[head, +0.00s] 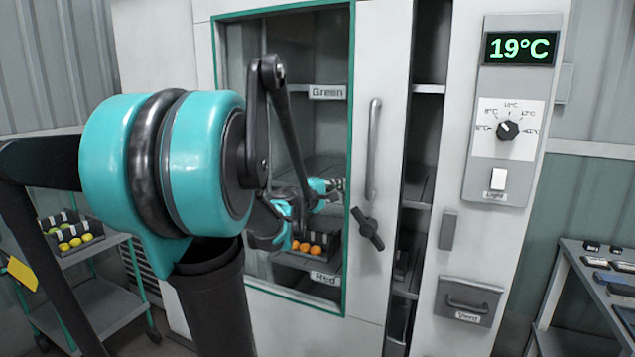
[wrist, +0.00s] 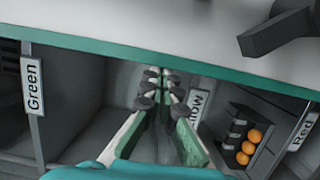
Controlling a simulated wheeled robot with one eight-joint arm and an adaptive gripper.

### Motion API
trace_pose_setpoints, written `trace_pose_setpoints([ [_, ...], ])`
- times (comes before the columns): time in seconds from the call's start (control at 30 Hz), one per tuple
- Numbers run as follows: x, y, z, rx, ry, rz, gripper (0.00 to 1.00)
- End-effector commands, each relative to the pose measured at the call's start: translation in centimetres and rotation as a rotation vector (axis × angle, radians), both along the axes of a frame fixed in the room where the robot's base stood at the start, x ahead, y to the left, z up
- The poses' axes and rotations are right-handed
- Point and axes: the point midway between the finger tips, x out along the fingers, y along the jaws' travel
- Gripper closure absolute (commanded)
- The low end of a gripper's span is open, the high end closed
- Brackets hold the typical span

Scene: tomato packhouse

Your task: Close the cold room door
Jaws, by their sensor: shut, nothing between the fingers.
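The cold room door (head: 370,285) is white, with a teal-framed window, and stands partly open. A dark gap with shelves shows between its right edge and the control panel side. A grey vertical handle (head: 373,150) and a dark latch (head: 367,228) are on the door's right part. The latch also shows in the wrist view (wrist: 275,33). My gripper (head: 338,184) is in front of the window, left of the handle and latch. In the wrist view, its fingers (wrist: 160,78) are together and empty, pointing at the teal frame edge. Whether they touch the door cannot be told.
Behind the window are shelves labelled Green and Red, and a crate (head: 307,250) of orange tomatoes. The control panel (head: 513,100) reads 19°C. A trolley (head: 95,300) stands at left, and a bench with small items (head: 600,270) at right.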

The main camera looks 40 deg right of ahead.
Motion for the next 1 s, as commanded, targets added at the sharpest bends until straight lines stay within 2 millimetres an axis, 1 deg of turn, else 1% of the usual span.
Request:
trace_pose_setpoints([
  [0.03, -1.9, -0.6, 0.0, 0.0, 0.0, -0.013, 1.0],
  [0.1, -3.5, -1.2, 0.0, 0.0, 0.0, -0.012, 1.0],
  [0.2, -5.7, -2.0, 0.0, 0.0, 0.0, -0.012, 1.0],
  [0.4, -9.1, -3.3, 0.0, 0.0, 0.0, -0.009, 1.0],
  [0.57, -10.8, -3.9, 0.0, 0.0, 0.0, -0.007, 1.0],
  [0.7, -11.6, -4.2, 0.0, 0.0, 0.0, -0.005, 1.0],
  [1.0, -12.0, -4.4, 0.0, 0.0, 0.0, -0.006, 1.0],
])
